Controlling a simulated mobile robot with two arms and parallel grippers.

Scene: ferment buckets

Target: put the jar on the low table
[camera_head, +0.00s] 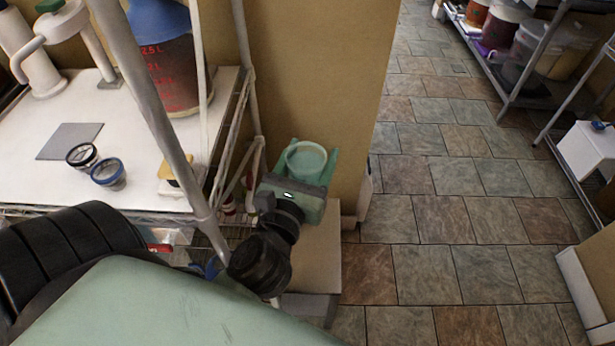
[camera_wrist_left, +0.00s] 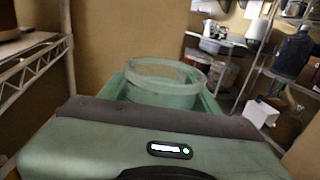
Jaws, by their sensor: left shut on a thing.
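The jar (camera_head: 306,160) is pale green and see-through with a round open rim. It shows just beyond my left gripper (camera_head: 308,176), which is shut on it with a green finger along its side. In the left wrist view the jar (camera_wrist_left: 163,84) stands up between the fingers, its lower part hidden by the gripper body. The low table (camera_head: 316,250) has a plain tan top and stands beside the wire rack, below and nearer than the jar. Whether the jar touches anything beneath it is hidden. My right gripper is not in view.
A metal rack with a white top (camera_head: 130,140) stands left, its posts close to my left arm. A tan wall (camera_head: 310,70) is behind the jar. Tiled floor (camera_head: 440,200) is clear to the right.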

